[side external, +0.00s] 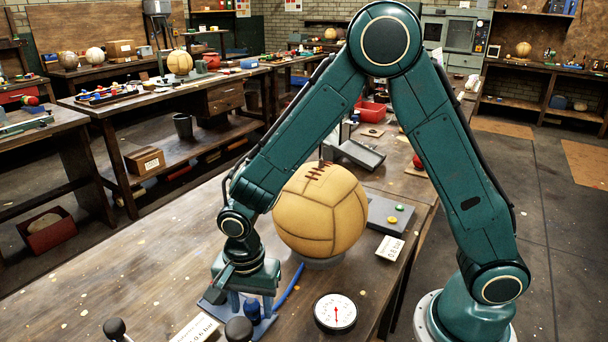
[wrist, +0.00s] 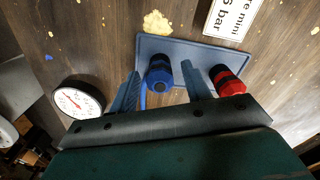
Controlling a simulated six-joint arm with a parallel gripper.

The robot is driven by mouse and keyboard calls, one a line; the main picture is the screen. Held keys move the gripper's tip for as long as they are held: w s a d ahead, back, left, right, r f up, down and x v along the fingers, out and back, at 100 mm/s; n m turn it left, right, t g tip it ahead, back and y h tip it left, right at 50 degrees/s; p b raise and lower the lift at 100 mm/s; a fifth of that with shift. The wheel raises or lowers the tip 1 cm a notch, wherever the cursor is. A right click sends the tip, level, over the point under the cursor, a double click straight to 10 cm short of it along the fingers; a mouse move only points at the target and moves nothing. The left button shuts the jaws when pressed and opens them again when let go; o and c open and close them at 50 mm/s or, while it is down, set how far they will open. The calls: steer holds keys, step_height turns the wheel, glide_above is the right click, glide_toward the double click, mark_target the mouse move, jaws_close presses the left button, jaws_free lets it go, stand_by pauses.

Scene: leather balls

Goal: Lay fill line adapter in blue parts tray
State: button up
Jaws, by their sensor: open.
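A blue ribbed fitting (wrist: 159,74) and a red ribbed fitting (wrist: 228,80) stand on a flat blue-grey plate (wrist: 183,49) in the wrist view. I cannot tell by name which fitting is the fill line adapter. My gripper (wrist: 161,68) is open, with one finger on each side of the blue fitting; the red one is outside the right finger. In the side view my gripper (side external: 250,302) points down over the plate (side external: 232,322), and the blue fitting (side external: 253,311) shows below it. The red fitting is hidden there. I cannot make out a separate blue parts tray for certain.
A large tan leather ball (side external: 320,212) stands close behind my gripper. A blue hose (side external: 290,288) curves beside it.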

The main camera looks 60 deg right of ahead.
mark_target(251, 302)
step_height(251, 302, up, 12)
steer(key=shift+f, duration=0.25)
stand_by(0.3)
steer(key=shift+d, duration=0.1)
stand_by(0.4)
steer(key=s+d+r+n+t, duration=0.2)
steer(key=s+d+r+n, duration=0.3)
steer(key=s, duration=0.4)
steer(key=s+d+r+n+t, duration=0.3)
steer(key=s+d+r+n, duration=0.3)
steer(key=s+d+n, duration=0.2)
steer(key=shift+s+d+r+t, duration=0.25)
steer(key=shift+s+d+t, duration=0.1)
steer(key=shift+d, duration=0.6)
